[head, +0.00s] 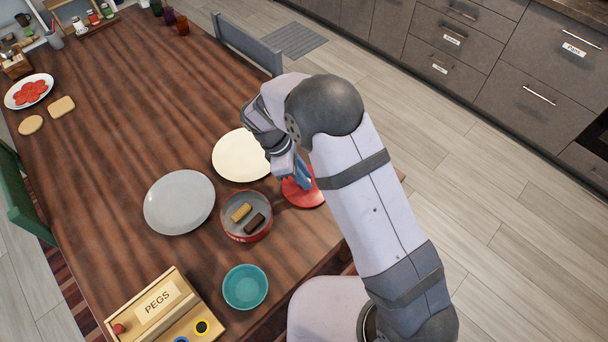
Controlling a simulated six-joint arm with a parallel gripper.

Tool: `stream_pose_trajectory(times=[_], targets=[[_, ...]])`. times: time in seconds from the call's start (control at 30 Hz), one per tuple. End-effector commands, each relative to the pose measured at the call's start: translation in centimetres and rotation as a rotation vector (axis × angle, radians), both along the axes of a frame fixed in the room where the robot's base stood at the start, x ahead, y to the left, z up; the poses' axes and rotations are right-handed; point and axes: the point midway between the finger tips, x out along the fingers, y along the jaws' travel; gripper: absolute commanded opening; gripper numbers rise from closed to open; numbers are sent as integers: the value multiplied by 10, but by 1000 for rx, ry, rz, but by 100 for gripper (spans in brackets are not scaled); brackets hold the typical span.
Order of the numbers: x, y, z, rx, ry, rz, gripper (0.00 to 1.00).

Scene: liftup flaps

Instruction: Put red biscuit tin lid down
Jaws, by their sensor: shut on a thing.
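The red biscuit tin lid (302,197) is a flat red disc close to the table top, right of the red tin. Whether it touches the table cannot be told. My gripper (302,182) is over the lid and shut on it; the arm hides the lid's upper part and the fingertips are partly hidden. The open red biscuit tin (247,236) stands left of the lid, with a tan biscuit (241,212) and a dark brown biscuit (254,223) inside.
A cream plate (240,155) lies just behind the tin, and a grey plate (179,202) to its left. A teal bowl (245,287) and a PEGS box (160,305) are in front. The table's right edge (345,246) is close to the lid.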

Motion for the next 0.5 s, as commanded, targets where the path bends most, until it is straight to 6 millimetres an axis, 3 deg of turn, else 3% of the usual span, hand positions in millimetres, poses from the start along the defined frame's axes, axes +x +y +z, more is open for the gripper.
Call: stream_pose_trajectory(times=[0.27,0.3,0.33,0.5], targets=[[0,0,-3,0,0,0,0],[0,0,-3,0,-1,0,25],[0,0,-2,0,-1,0,33],[0,0,-2,0,-1,0,35]])
